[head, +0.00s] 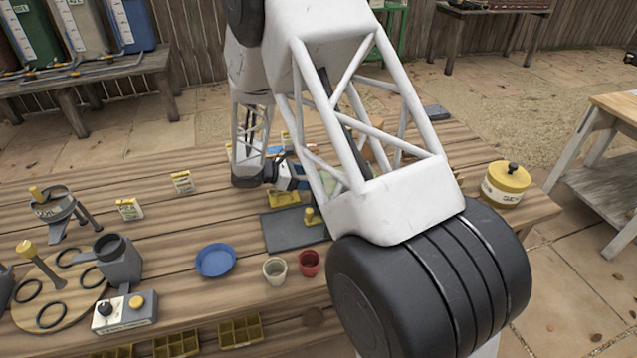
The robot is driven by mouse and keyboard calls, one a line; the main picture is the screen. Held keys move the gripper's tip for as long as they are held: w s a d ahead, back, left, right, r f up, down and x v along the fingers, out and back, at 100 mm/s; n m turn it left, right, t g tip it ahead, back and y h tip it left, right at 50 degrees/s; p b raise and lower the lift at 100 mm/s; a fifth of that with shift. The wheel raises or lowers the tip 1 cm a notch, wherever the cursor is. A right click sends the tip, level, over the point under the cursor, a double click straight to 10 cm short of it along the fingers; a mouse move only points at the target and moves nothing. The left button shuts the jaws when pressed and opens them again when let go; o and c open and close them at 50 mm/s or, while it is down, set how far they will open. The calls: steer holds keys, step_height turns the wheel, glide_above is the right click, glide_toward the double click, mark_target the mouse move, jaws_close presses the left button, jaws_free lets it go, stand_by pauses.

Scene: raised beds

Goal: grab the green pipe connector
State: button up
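I cannot make out a green pipe connector for certain in the head view. A small pale green patch (329,183) shows through the lattice of my arm, too covered to name. My gripper (294,176) is low over the middle of the wooden table, behind my arm's white lattice link. Its fingertips are largely hidden, so I cannot see whether it is open or holds anything. A yellow tray (284,199) lies just below it in the picture.
A dark grey mat (284,234) lies in front of the yellow tray. A blue dish (215,261), a beige cup (275,271) and a red cup (309,263) stand near the front. A yellow lidded pot (505,185) stands at right.

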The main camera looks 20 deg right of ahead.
steer(key=shift+d, duration=0.1)
steer(key=shift+x, duration=2.5)
steer(key=shift+d+r, duration=0.1)
steer(key=shift+r, duration=0.05)
steer(key=shift+c, duration=0.2)
steer(key=c, duration=1)
